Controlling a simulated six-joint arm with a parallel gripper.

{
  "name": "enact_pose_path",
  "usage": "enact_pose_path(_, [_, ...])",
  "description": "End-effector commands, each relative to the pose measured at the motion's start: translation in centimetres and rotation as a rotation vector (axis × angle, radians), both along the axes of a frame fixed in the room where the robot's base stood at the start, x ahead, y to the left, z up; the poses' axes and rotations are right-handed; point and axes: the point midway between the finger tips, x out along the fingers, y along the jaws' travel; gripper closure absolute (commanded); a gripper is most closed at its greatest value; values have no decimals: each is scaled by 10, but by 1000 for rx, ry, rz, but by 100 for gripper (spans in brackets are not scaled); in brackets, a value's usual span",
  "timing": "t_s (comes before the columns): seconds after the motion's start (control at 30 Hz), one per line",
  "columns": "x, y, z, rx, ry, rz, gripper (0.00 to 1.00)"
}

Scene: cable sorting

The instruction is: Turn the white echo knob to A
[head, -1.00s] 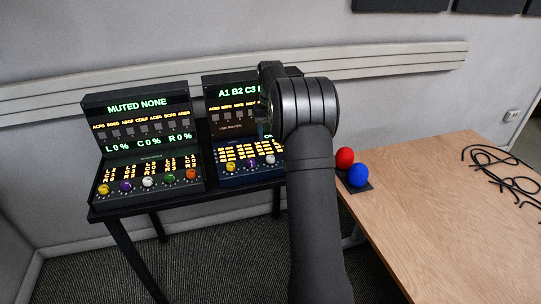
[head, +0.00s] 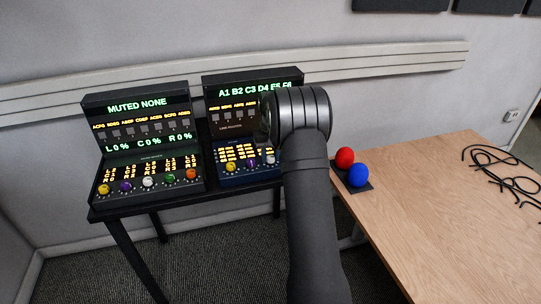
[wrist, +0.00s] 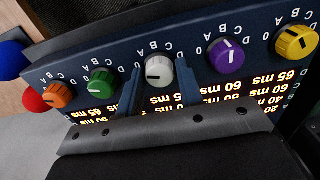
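The white echo knob (wrist: 159,72) is on the dark blue front panel of the right console (head: 233,178), where the knob also shows in the head view (head: 270,159). In the wrist view its dark pointer line points left; I cannot tell for sure which letter it meets. My gripper (wrist: 161,88) is open, with one blue-grey finger on each side of the white knob. A gap shows between each finger and the knob. In the head view my arm hides the fingers.
A purple knob (wrist: 227,57) and a yellow knob (wrist: 296,42) sit right of the white one, a green knob (wrist: 101,81) and an orange knob (wrist: 58,94) left. Another console (head: 145,140) stands left.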

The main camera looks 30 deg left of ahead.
Motion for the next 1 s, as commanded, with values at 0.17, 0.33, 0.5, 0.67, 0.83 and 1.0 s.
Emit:
enact_pose_path(0.17, [0, 0, 0, 0, 0, 0, 93])
enact_pose_path(0.33, [0, 0, 1, 0, 0, -12, 93])
enact_pose_path(0.5, [0, 0, 1, 0, 0, -67, 93])
enact_pose_path(0.67, [0, 0, 1, 0, 0, -167, 93])
enact_pose_path(0.83, [0, 0, 1, 0, 0, -299, 93])
enact_pose_path(1.0, [0, 0, 1, 1, -1, -423, 93])
